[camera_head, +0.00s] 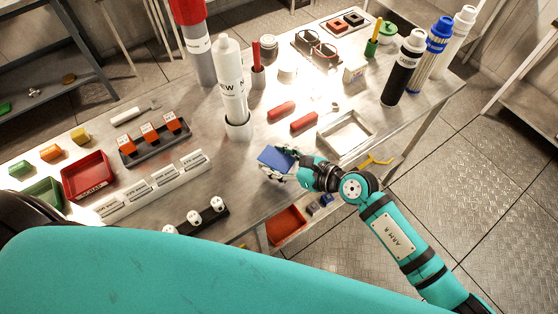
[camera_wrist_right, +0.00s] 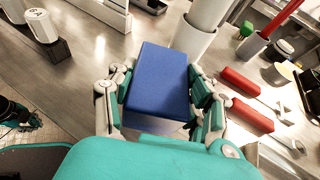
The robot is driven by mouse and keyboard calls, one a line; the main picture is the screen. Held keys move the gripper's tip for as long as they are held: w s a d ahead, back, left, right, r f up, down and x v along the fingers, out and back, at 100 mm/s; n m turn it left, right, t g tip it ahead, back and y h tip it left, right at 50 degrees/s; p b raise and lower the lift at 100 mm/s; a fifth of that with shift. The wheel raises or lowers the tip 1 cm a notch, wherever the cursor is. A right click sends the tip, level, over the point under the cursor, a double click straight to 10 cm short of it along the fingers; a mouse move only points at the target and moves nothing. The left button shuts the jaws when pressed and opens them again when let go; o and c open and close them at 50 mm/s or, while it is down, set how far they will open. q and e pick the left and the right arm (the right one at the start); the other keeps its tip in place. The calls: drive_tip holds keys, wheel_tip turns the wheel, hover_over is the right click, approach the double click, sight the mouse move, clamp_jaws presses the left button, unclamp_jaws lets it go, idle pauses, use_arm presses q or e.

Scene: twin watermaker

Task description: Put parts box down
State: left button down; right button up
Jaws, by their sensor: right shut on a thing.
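The parts box is a small blue box (camera_head: 274,159) at the middle of the metal table in the head view. My right gripper (camera_head: 278,172) is shut on it. In the right wrist view the blue box (camera_wrist_right: 158,85) sits between the two fingers of the right gripper (camera_wrist_right: 160,108), with a plain blue face toward the camera. The box is over the metal table (camera_head: 240,190); I cannot tell whether it touches the surface.
A tall white cylinder (camera_head: 231,85) stands in a holder just behind the box. A black rack with white caps (camera_head: 195,217) is at the front left. Bare table lies left of the box.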

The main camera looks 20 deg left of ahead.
sight(279, 163)
drive_tip(key=shift+w+a, duration=0.2)
drive_tip(key=shift+w, duration=0.55)
drive_tip(key=shift+w+f, duration=0.2)
drive_tip(key=shift+f, duration=1.6)
drive_tip(key=o, duration=1.2)
drive_tip(key=shift+f, duration=0.1)
drive_tip(key=shift+o, duration=0.2)
drive_tip(key=b+v, duration=0.1)
drive_tip(key=v, duration=1.1)
drive_tip(key=shift+b, duration=0.35)
